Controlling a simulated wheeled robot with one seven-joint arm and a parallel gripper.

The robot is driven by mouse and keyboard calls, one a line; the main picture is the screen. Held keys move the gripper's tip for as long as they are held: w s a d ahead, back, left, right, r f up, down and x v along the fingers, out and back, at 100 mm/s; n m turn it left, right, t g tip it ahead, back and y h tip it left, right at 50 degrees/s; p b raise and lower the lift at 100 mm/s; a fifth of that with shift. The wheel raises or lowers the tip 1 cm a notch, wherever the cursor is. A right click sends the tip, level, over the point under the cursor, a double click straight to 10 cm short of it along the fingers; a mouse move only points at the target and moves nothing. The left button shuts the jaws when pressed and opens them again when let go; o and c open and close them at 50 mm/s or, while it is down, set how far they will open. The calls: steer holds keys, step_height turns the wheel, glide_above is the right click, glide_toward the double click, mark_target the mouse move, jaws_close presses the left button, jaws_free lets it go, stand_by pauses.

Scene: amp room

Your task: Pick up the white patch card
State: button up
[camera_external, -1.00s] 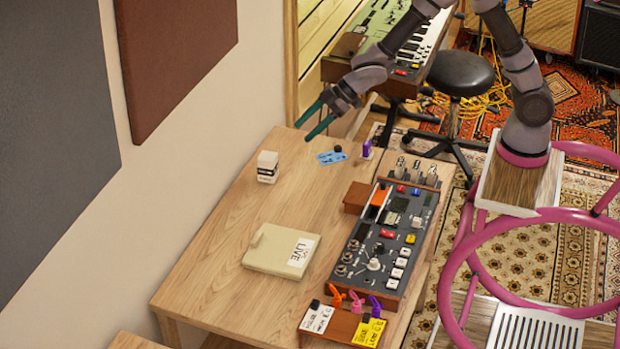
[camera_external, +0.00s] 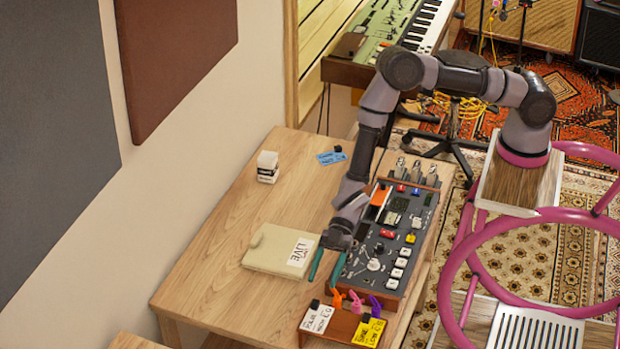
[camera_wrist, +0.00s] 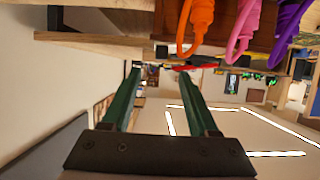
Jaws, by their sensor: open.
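The white patch card (camera_external: 318,318) stands at the left of a small wooden rack (camera_external: 343,328) at the near end of the table. It has dark print and a black piece at its top. My gripper (camera_external: 323,284) is open and empty, pointing down just above and behind the card, with its teal fingers apart. In the wrist view my gripper (camera_wrist: 161,70) has both fingers spread with nothing held between them. I cannot make out the white card in that view.
A yellow card (camera_external: 368,332) shares the rack. Orange (camera_external: 356,302), pink and purple cable plugs stand behind it; the orange plug (camera_wrist: 196,25) looms close in the wrist view. The mixer (camera_external: 394,245) is right, the "LIVE" case (camera_external: 272,250) left. Clear tabletop (camera_external: 215,265) lies farther left.

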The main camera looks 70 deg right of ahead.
mark_target(315, 303)
steer(key=x, duration=0.6)
steer(key=shift+a+f, duration=0.15)
steer(key=shift+a, duration=0.1)
steer(key=shift+s, duration=0.1)
steer(key=shift+c, duration=0.3)
jaws_close()
